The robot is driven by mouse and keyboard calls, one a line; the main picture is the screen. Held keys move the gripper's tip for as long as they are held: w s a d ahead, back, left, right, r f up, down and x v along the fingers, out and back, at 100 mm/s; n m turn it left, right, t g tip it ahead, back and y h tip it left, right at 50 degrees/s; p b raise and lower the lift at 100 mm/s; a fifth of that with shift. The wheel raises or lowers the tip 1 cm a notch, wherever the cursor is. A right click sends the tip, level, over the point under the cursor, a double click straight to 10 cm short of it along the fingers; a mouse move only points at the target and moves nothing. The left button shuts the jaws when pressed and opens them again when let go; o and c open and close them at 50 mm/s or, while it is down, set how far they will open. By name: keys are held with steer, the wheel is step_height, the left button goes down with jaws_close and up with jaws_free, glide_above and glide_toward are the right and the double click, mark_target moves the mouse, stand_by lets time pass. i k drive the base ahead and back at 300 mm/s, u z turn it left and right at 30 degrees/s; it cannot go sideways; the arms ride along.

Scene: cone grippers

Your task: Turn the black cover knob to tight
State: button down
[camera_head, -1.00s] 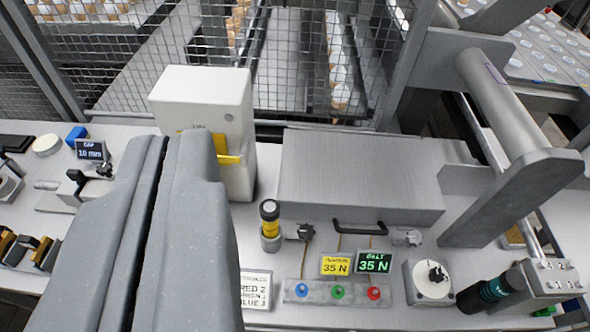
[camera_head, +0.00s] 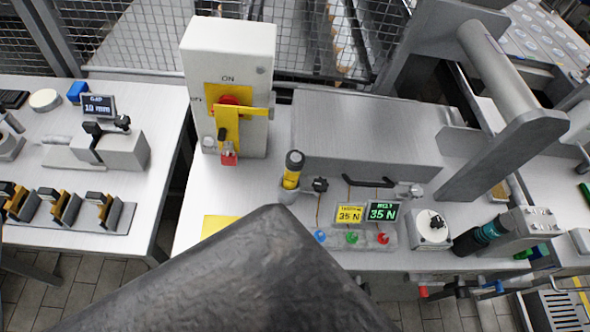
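A grey metal cover (camera_head: 365,140) lies on the bench, with a black handle (camera_head: 369,182) on its front. A small black knob (camera_head: 319,185) sits at the left of that front; I take it as the black cover knob. A paler grey knob (camera_head: 408,191) sits at the right. I cannot read whether the black knob is tight. A large dark part of my gripper (camera_head: 240,270) fills the lower foreground, below and left of the knob, apart from it in the picture. Its fingers cannot be made out, and it hides the bench front.
Two 35 N displays (camera_head: 366,213) and coloured buttons (camera_head: 351,238) lie in front. A white box (camera_head: 236,60) with a yellow lever stands left; a white dial (camera_head: 432,228) is right.

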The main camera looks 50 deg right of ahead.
mark_target(320, 186)
steer(key=u, duration=0.25)
steer(key=k, duration=1.9)
steer(key=z, duration=0.75)
steer(key=i, duration=2.15)
steer(key=z, duration=0.35)
